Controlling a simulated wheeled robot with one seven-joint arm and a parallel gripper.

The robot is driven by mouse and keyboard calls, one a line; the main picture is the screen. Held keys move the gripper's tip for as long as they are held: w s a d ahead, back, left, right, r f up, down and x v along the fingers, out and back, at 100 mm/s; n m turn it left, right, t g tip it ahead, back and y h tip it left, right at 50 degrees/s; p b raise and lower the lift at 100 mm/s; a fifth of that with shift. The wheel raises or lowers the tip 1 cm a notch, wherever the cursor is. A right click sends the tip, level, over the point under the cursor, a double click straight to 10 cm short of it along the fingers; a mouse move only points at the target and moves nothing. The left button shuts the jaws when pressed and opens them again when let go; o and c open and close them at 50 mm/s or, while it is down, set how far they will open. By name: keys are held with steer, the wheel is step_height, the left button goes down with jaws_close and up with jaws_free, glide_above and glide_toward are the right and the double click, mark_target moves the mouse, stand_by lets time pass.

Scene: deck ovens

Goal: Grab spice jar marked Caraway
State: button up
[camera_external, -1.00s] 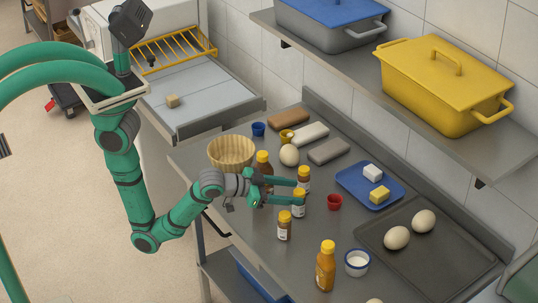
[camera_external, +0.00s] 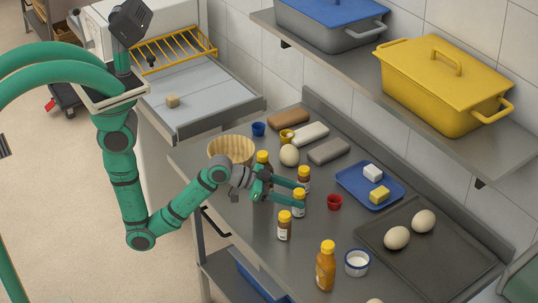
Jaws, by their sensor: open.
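Several small jars with yellow caps stand upright on the grey counter; their labels are too small to read, so I cannot tell which is Caraway. My gripper (camera_external: 301,194) is open, its two green fingers pointing right among the jars. One jar (camera_external: 299,208) is at the near fingertip, partly covered by it. Another jar (camera_external: 304,174) stands just behind the far fingertip. I cannot tell whether either is touched or lies between the fingers. A third jar (camera_external: 284,228) stands in front, and one more (camera_external: 263,158) is partly hidden behind my gripper.
A taller orange bottle (camera_external: 326,268) and a white-filled cup (camera_external: 357,263) stand nearer the front. A red cup (camera_external: 335,202) is right of the fingertips. A blue tray (camera_external: 354,181), a dark baking tray (camera_external: 378,265) with eggs and a basket (camera_external: 220,150) surround the jars.

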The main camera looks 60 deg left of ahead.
steer(key=shift+x, duration=2.65)
steer(key=c, duration=1.1)
